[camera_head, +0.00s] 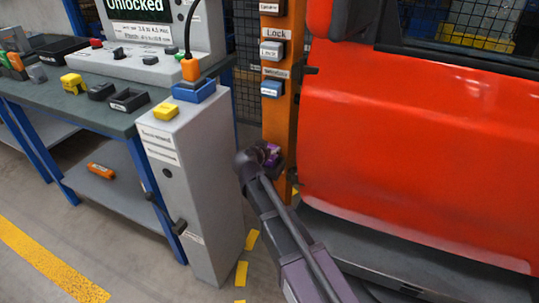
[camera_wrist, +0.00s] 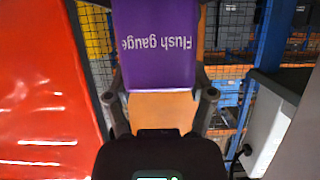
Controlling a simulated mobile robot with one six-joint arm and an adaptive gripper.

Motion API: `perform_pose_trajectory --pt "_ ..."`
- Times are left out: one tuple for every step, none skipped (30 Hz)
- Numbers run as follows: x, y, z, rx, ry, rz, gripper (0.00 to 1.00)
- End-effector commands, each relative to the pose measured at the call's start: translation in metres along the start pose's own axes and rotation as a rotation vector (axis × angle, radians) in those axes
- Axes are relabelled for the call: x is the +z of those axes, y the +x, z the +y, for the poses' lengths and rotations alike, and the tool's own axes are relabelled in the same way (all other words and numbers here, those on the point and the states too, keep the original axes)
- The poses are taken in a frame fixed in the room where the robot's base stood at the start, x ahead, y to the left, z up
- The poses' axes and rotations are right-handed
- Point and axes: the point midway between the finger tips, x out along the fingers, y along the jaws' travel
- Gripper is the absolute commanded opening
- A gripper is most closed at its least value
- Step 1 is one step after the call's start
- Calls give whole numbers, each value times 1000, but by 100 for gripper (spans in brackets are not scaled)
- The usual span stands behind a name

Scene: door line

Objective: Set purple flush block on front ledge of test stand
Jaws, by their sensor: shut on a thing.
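The purple flush block (camera_wrist: 158,45), lettered "Flush gauge", is in my gripper (camera_wrist: 160,85) in the wrist view, with a finger on each side. In the head view only a small part of the purple block (camera_head: 271,155) shows at the end of my gripper (camera_head: 264,157), in front of the lower orange post. A grey upright stand (camera_head: 190,190), which looks like the test stand, is left of my gripper and apart from it. A yellow block (camera_head: 166,111) and a blue holder with an orange-headed cable plug sit on its top. I cannot pick out its front ledge for sure.
The red door (camera_head: 400,130) is close right of my gripper. The orange post (camera_head: 283,100) with labelled switches stands between door and stand. The workbench (camera_head: 75,105) at left holds small blocks and trays. An orange item (camera_head: 100,170) lies on its lower shelf.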

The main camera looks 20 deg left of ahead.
Motion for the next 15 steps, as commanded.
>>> perform_pose_trajectory --pt "6 3 0 0 0 0 11" --pt "8 3 0 0 0 0 11" --pt "9 4 0 0 0 1 11" --pt "9 4 0 0 -1 1 11" --pt "10 4 0 0 -1 1 11" --pt "10 4 0 0 -1 1 11" --pt "10 4 0 -1 -1 1 11" --pt "10 4 0 -1 -1 1 11" --pt "9 4 0 -1 -1 1 11" --pt "9 4 0 -1 -1 1 11" --pt "9 3 -1 -1 -1 1 11" --pt "9 3 -1 -1 -1 0 11" --pt "9 3 -1 -1 -1 0 11" --pt "9 3 -1 -1 -1 0 11" --pt "9 3 -1 -1 -1 0 11"
